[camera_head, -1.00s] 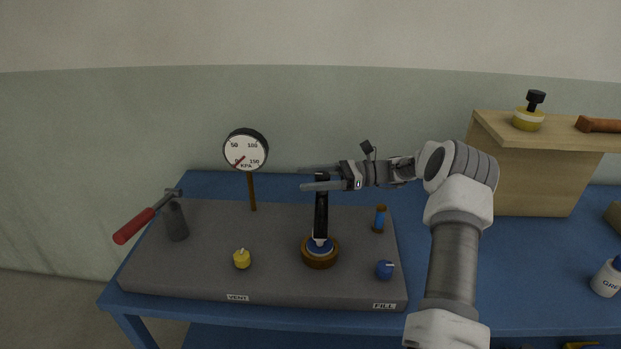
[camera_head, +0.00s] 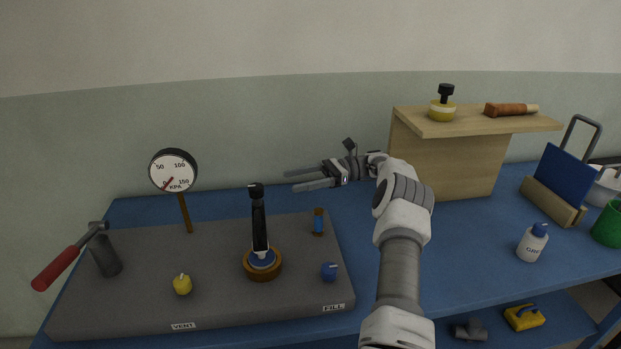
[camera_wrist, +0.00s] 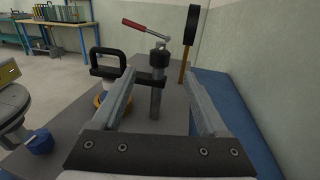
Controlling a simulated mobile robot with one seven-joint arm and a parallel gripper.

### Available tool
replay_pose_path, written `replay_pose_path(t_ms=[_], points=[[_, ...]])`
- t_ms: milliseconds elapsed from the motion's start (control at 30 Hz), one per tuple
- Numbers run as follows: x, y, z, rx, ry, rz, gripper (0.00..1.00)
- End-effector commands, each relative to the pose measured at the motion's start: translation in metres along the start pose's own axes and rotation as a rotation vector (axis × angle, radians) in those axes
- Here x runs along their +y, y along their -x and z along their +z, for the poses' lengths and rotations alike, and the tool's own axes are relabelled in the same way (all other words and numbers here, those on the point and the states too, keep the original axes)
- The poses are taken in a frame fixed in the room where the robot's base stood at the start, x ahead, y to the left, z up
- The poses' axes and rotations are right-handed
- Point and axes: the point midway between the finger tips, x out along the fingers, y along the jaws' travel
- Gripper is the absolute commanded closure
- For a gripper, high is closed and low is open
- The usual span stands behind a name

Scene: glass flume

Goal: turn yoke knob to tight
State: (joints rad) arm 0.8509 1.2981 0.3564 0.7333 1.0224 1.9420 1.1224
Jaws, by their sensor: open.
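The black upright yoke (camera_head: 259,225) stands on the grey panel, over a blue-and-white disc in a brown ring (camera_head: 264,273). A small black knob-like top (camera_head: 256,188) caps it. In the wrist view the yoke appears as a black looped frame (camera_wrist: 94,60) beyond the left finger, which hides part of it. Whether its knob is tight or loose cannot be told. My gripper (camera_head: 291,180) is open and empty, to the right of the yoke's top and apart from it. Its two fingers (camera_wrist: 158,85) point towards the panel in the wrist view.
A pressure gauge (camera_head: 173,171) stands behind the yoke. A red-handled lever (camera_head: 62,263) tops a grey post at left. A wooden shelf (camera_head: 450,165) stands right of my arm.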

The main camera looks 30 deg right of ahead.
Motion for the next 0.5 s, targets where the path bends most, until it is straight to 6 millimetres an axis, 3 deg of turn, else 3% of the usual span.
replay_pose_path(t_ms=[500], points=[[0.0,0.032,0.0,0.0,0.001,0.0,0.23]])
